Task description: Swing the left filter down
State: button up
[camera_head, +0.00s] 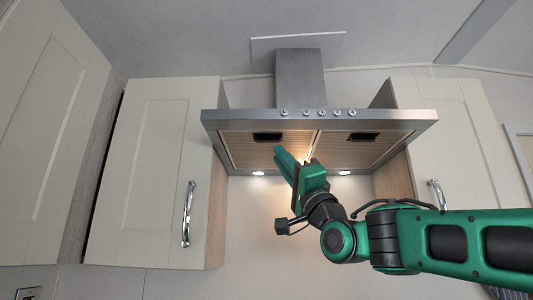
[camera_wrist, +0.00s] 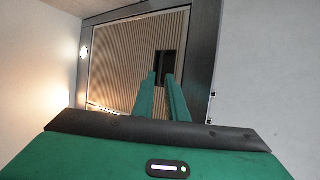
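The left filter (camera_head: 243,149) is a ribbed, wood-toned panel in the underside of the steel range hood (camera_head: 225,117). It appears flush with its frame. Its dark recessed handle (camera_head: 267,137) is near the front edge. My gripper (camera_head: 281,153) is below the hood, pointing up with its fingertips just under the handle area. In the wrist view a ribbed filter (camera_wrist: 125,60) fills the middle, with its dark handle (camera_wrist: 172,62) just beyond my fingertips. A narrow gap shows between the two green fingers, and nothing is held. Contact with the handle cannot be told.
The right filter (camera_head: 345,149) with its own dark handle (camera_head: 363,137) sits alongside. Cream cupboards stand close on the left (camera_head: 150,170) and right (camera_head: 455,150), with metal handles. Two lit lamps are at the hood's rear. The space below the hood is free apart from my arm.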

aim_at(272, 146)
jog(key=x, duration=0.7)
jog(key=shift+d, duration=0.1)
grip_shut()
jog(key=shift+f, duration=0.1)
dwell(1.1)
